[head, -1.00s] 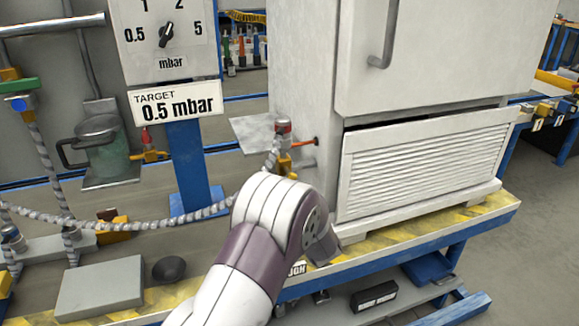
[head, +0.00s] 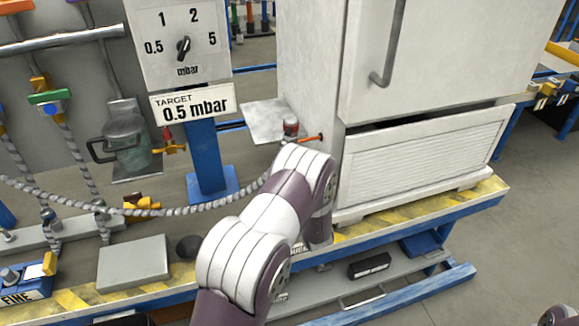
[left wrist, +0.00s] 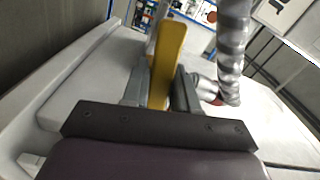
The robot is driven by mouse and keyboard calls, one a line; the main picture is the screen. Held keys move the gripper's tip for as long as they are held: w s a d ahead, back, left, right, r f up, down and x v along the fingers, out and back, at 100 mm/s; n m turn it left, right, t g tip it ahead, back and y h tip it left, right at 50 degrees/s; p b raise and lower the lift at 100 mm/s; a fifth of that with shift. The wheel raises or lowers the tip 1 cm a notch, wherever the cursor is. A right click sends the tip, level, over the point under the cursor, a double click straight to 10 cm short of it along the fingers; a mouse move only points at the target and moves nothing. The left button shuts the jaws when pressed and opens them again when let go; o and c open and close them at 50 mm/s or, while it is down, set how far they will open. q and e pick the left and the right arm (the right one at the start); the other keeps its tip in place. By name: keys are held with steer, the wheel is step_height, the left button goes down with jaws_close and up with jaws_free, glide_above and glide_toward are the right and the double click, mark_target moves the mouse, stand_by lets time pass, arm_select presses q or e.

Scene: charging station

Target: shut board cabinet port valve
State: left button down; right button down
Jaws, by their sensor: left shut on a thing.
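The white board cabinet (head: 420,150) stands on the bench with a louvred lower panel. On its left side is a port with a grey and red fitting (head: 290,129) and a thin orange-red pin (head: 311,138). My left arm crosses in front and hides the valve under this fitting and my left gripper in the head view. In the left wrist view my left gripper (left wrist: 160,92) is shut on a yellow lever (left wrist: 167,55), with one finger on each side. A braided grey hose (left wrist: 232,50) stands just right of the fingers. My right gripper is not seen.
A dial box (head: 183,45) stands above a "TARGET 0.5 mbar" sign (head: 193,103) on a blue post. A braided hose (head: 150,210) sags across the bench. A green pot (head: 128,140), a grey block (head: 133,262) and a dark round cup (head: 188,247) are at left.

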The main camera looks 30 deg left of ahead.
arm_select(q)
steer(key=shift+r+m+p, duration=0.25)
steer(key=shift+m+p, duration=0.7)
steer(key=shift+m, duration=0.25)
steer(key=c, duration=1)
jaws_free()
steer(key=shift+o, duration=0.2)
steer(key=p+v, duration=0.1)
steer(key=v, duration=1.1)
steer(key=shift+s+d, duration=0.2)
steer(key=shift+s, duration=0.1)
